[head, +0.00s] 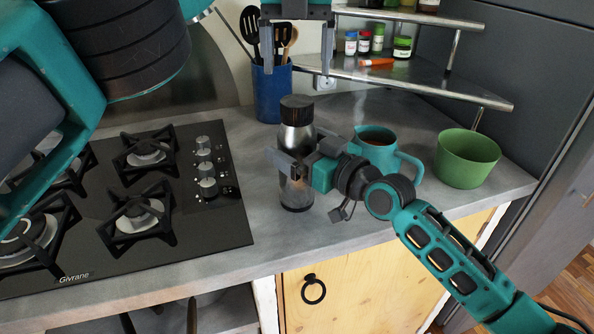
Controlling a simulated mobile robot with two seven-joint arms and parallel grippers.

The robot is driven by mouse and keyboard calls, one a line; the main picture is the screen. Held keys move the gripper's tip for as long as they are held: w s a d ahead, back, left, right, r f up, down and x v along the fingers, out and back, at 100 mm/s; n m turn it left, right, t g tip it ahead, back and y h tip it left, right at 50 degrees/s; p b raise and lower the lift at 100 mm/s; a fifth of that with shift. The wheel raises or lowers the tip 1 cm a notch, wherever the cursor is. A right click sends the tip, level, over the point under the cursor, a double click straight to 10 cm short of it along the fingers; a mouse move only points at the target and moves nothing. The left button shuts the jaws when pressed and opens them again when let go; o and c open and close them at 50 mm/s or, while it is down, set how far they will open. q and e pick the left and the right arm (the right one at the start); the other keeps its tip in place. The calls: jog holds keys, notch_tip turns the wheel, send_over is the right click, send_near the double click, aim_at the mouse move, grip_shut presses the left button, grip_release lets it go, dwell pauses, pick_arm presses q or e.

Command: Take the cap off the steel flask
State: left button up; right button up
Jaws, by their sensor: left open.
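The steel flask (294,140) stands upright on the counter, right of the hob, with a dark cap (297,108) on its top. My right gripper (298,158) reaches in from the right with its fingers around the flask's body. It appears shut on the flask, though the flask partly hides the far finger. My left gripper (298,70) is open and empty, pointing down above the cap, with a gap between fingertips and cap.
A blue utensil holder (272,92) stands behind the flask. A blue-teal jug (377,139) and a green bowl (466,158) stand to the right. A gas hob (225,218) lies left. Corner shelves (430,84) with jars are behind.

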aim_at(297, 100)
jog(key=c, duration=1.8)
pick_arm(q)
jog(key=m, duration=0.6)
jog(key=shift+m, duration=0.3)
pick_arm(e)
grip_shut()
pick_arm(q)
jog(key=m, duration=0.3)
jog(key=shift+m, duration=0.4)
jog(key=m, duration=0.3)
jog(key=shift+m, duration=0.4)
jog(key=m, duration=2.1)
jog(key=shift+m, duration=0.3)
jog(key=shift+f, duration=4)
